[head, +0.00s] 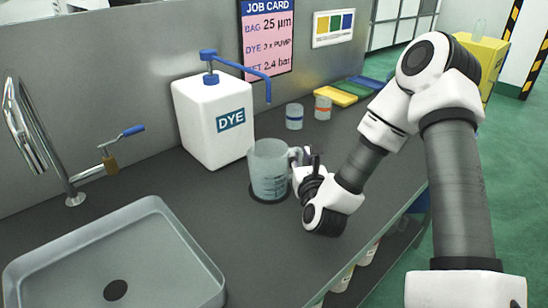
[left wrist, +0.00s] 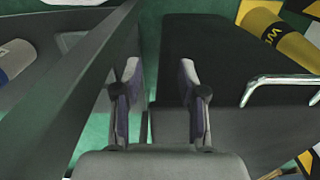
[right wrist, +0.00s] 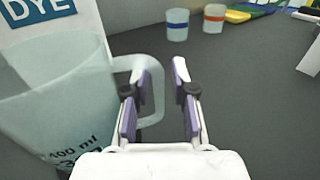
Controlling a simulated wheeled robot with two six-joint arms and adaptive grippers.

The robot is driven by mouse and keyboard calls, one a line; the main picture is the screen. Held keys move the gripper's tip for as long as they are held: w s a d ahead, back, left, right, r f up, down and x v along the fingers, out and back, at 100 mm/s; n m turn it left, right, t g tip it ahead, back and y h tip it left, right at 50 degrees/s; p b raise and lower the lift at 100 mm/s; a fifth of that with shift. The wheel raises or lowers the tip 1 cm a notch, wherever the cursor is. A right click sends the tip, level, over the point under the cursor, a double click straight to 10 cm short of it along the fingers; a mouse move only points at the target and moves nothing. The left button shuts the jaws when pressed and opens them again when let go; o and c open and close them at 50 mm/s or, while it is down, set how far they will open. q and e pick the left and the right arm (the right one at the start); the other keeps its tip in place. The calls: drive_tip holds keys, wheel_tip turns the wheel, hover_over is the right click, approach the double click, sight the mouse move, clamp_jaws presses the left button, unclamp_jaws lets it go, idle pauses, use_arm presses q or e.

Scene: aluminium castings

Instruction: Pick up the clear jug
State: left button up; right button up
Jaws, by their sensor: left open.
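The clear jug (head: 268,172) stands upright on a dark round patch on the grey counter, its handle toward the right. In the right wrist view the jug (right wrist: 55,105) fills the left side, with dark volume print low on its wall. My right gripper (head: 303,157) is at the handle side of the jug. In its wrist view the right gripper (right wrist: 163,75) is open. The handle's outer bar shows between its fingers, with a gap to the right finger; contact with the left finger cannot be told. My left gripper (left wrist: 160,78) is open and empty, away from the jug.
A white DYE container (head: 212,120) with a blue pump stands behind the jug. Two small cups (head: 294,117) (head: 323,107) and coloured trays (head: 335,95) lie further back. A sink (head: 120,265) and tap (head: 40,150) are at the left. A yellow cylinder (left wrist: 275,35) shows in the left wrist view.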

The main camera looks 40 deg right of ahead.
drive_tip(key=shift+w, duration=0.2)
drive_tip(key=shift+s+a+r, duration=0.3)
drive_tip(key=shift+s+r, duration=0.1)
drive_tip(key=shift+s, duration=0.1)
drive_tip(key=shift+c, duration=0.7)
drive_tip(key=shift+s, duration=0.1)
clamp_jaws()
drive_tip(key=shift+w+d+f, duration=0.15)
drive_tip(key=shift+w+f, duration=0.05)
drive_tip(key=shift+w, duration=0.1)
drive_tip(key=shift+s+r, duration=0.15)
drive_tip(key=shift+r, duration=0.1)
